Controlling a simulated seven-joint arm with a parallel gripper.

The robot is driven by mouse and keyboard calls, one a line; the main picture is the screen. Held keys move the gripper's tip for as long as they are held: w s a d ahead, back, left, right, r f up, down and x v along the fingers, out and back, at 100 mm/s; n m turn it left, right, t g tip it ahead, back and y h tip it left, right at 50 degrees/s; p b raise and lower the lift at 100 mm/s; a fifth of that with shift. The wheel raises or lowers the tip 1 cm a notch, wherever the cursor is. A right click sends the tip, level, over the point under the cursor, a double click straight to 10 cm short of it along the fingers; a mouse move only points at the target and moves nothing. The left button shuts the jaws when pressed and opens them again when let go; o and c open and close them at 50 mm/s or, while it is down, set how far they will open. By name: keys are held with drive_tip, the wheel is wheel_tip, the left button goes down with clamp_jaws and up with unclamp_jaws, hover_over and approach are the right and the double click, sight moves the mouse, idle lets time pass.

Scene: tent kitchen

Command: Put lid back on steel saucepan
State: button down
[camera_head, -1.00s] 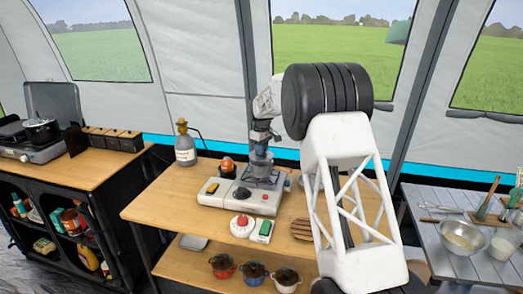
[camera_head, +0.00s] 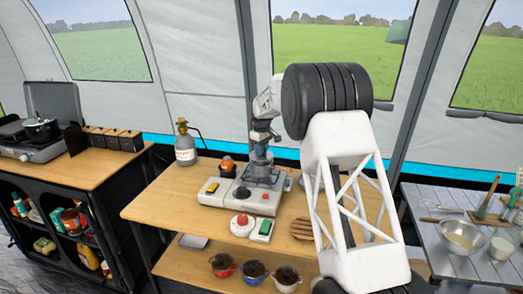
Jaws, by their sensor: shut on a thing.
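My gripper (camera_head: 261,157) is over the back of the stove on the middle table, pointing down. Just below is a dark round shape at the back of the cream camp stove (camera_head: 240,197). I cannot tell whether that is a burner or the saucepan, nor whether the held thing touches it. No steel saucepan stands out clearly.
An orange-topped item (camera_head: 227,163) stands close left of my gripper. A grey bottle (camera_head: 185,148) is further left. A red-knobbed white device (camera_head: 243,225) lies in front of the stove. Small pots (camera_head: 255,270) fill the lower shelf. A dark pot (camera_head: 41,129) sits on the left stove.

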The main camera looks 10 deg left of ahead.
idle(0.3)
drive_tip(key=shift+c, duration=2)
unclamp_jaws()
drive_tip(key=shift+r, duration=0.1)
drive_tip(key=shift+r, duration=3.4)
drive_tip(key=shift+c, duration=0.4)
clamp_jaws()
